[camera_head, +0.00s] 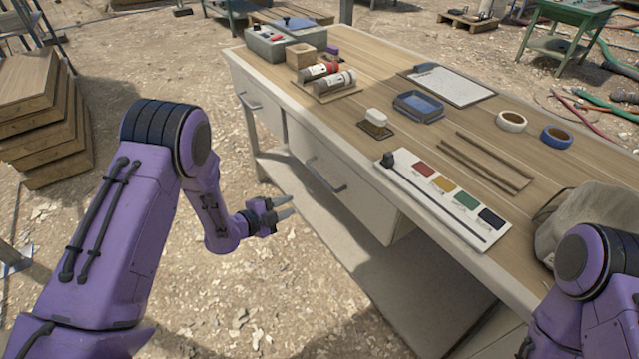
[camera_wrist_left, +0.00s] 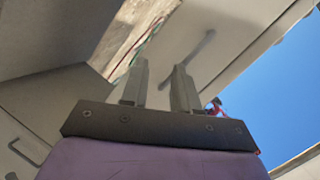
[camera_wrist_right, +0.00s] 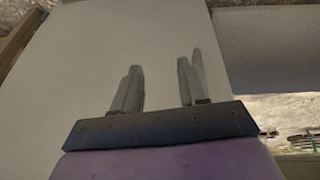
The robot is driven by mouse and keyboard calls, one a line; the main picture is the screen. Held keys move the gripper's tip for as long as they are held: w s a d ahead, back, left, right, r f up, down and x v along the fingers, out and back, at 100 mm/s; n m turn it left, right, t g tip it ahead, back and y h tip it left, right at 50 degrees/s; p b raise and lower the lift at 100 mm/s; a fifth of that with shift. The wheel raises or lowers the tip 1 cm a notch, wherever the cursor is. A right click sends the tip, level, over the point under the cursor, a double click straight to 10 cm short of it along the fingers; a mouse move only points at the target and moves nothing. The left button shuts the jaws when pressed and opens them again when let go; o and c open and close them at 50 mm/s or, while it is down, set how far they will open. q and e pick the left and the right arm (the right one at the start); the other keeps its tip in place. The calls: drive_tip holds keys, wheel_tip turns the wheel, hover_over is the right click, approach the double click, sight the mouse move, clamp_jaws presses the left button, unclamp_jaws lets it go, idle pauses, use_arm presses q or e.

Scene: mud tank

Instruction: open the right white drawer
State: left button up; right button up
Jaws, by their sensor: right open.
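The right white drawer (camera_head: 352,204) is under the table top, and its front looks flush with the table. Its grey bar handle (camera_head: 326,176) slants across the front. My left gripper (camera_head: 285,207) is open and empty, to the left of that handle and apart from it. In the left wrist view a grey handle (camera_wrist_left: 190,58) shows beyond the open fingers (camera_wrist_left: 158,82), on a pale panel. My right gripper is out of the head view; in the right wrist view its fingers (camera_wrist_right: 158,80) are open and empty before a plain pale surface (camera_wrist_right: 75,65).
A second white drawer (camera_head: 262,112) with its own handle sits to the left. The wooden table top (camera_head: 375,80) holds tools, tape rolls, a colour card (camera_head: 445,195) and a cloth bag (camera_head: 585,215). A pale lower shelf (camera_head: 300,215) runs beneath. Wooden boards (camera_head: 45,130) are stacked at left.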

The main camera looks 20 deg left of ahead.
sight(320, 176)
use_arm(q)
drive_tip(key=w+d+m+h, duration=0.1)
drive_tip(key=w+d+m, duration=0.1)
drive_tip(key=w, duration=0.1)
drive_tip(key=w+d+r+m+h, duration=0.1)
drive_tip(key=w+d+m, duration=0.1)
drive_tip(key=w+m, duration=0.1)
drive_tip(key=w+d+r+m+h, duration=0.1)
drive_tip(key=w+d+m, duration=0.1)
drive_tip(key=w, duration=0.3)
drive_tip(key=shift+w+d+r+m+g, duration=0.2)
drive_tip(key=shift+w+d+m+g, duration=0.05)
drive_tip(key=shift+d+m+g, duration=0.1)
clamp_jaws()
